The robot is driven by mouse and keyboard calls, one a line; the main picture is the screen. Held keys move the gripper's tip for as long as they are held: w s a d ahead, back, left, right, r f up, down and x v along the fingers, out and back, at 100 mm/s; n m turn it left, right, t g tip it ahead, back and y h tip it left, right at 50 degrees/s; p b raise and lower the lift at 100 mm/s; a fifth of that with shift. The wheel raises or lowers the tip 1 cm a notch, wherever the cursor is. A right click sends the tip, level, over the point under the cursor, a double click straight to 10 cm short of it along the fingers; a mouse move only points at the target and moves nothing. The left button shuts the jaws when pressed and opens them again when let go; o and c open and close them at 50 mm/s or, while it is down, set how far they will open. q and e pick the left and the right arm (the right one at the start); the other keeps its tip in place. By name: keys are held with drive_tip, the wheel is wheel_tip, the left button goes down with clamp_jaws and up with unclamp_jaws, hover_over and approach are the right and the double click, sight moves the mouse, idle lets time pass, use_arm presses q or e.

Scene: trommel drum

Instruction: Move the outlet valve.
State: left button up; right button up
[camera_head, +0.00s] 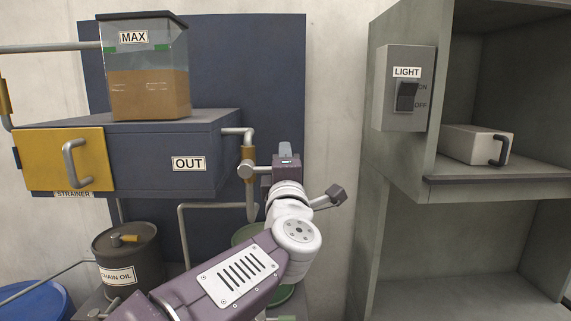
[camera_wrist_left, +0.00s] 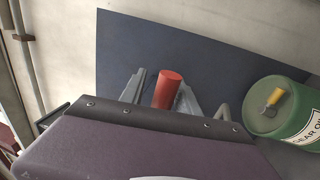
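In the left wrist view a red cylindrical handle (camera_wrist_left: 168,88) stands between the fingers of my left gripper (camera_wrist_left: 162,92). The fingers look apart, with a gap on the handle's left side; the right finger is close beside it, and contact cannot be told. My right gripper is not in view.
A tank marked MAX (camera_head: 148,85) stands on the navy box (camera_head: 165,150) with its yellow strainer door (camera_head: 93,177). A dark CHAIN OIL drum (camera_head: 128,255) stands below. A green drum (camera_wrist_left: 275,108) is right in the wrist view. A cabinet with a LIGHT switch (camera_head: 406,97) stands right.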

use_arm(q)
drive_tip(key=shift+w+f, duration=0.1)
drive_tip(key=shift+f, duration=0.05)
drive_tip(key=b+v, duration=0.3)
drive_tip(key=v, duration=0.6)
idle(0.4)
